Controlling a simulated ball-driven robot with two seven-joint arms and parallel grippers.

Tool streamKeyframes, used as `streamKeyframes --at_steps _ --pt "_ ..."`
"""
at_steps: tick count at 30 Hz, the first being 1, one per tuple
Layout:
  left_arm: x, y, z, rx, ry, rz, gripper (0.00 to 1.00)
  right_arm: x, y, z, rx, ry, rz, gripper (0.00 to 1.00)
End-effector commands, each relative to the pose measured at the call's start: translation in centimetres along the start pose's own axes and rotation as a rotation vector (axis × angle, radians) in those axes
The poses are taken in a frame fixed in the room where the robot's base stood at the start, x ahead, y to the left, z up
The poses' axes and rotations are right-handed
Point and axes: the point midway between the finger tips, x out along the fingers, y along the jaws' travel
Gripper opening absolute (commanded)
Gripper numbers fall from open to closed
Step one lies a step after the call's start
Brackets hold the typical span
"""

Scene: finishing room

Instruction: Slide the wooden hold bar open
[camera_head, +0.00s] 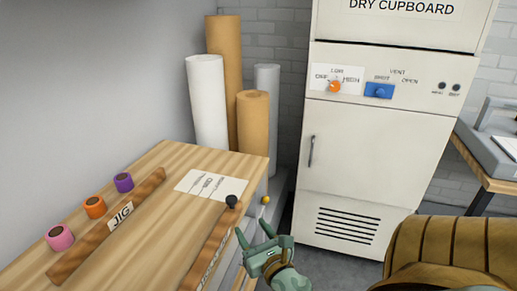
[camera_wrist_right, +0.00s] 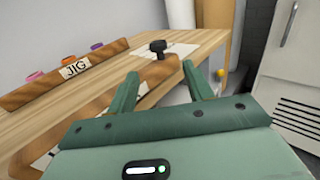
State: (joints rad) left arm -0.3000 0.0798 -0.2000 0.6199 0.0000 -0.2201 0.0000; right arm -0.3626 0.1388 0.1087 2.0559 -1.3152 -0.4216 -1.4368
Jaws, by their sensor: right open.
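The wooden hold bar (camera_head: 213,245) lies along the right front edge of the wooden bench, with a black knob (camera_head: 231,201) at its far end. Its label is mostly cut off or hidden. In the right wrist view the knob (camera_wrist_right: 158,47) stands beyond my fingers and the bar (camera_wrist_right: 150,84) runs behind them. My right gripper (camera_head: 254,229) is open and empty, just right of the bar and nearer than the knob, apart from the knob. Its two green fingers also show in the right wrist view (camera_wrist_right: 160,70). My left gripper is not in view.
A wooden strip marked JIG (camera_head: 108,225) lies on the bench (camera_head: 165,215), with pink, orange and purple spools behind it. A printed card (camera_head: 205,185) lies near the knob. Tall rolls (camera_head: 207,100) stand behind. The white dry cupboard (camera_head: 370,150) is at right.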

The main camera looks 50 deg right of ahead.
Motion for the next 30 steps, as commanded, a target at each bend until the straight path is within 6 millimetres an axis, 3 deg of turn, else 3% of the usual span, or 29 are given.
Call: streamKeyframes --at_steps 3,8,26,30 --pt "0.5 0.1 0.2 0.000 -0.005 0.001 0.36 -2.0 0.0 -0.3 -0.001 0.003 0.000 0.51" --pt "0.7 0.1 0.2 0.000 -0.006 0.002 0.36 -3.2 0.0 -0.1 -0.001 0.001 -0.001 0.51" --pt "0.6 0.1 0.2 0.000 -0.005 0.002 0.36 -3.4 0.0 0.0 0.001 0.000 0.000 0.51" --pt "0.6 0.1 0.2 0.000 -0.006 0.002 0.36 -3.4 0.1 -0.1 0.132 0.007 0.006 0.51"
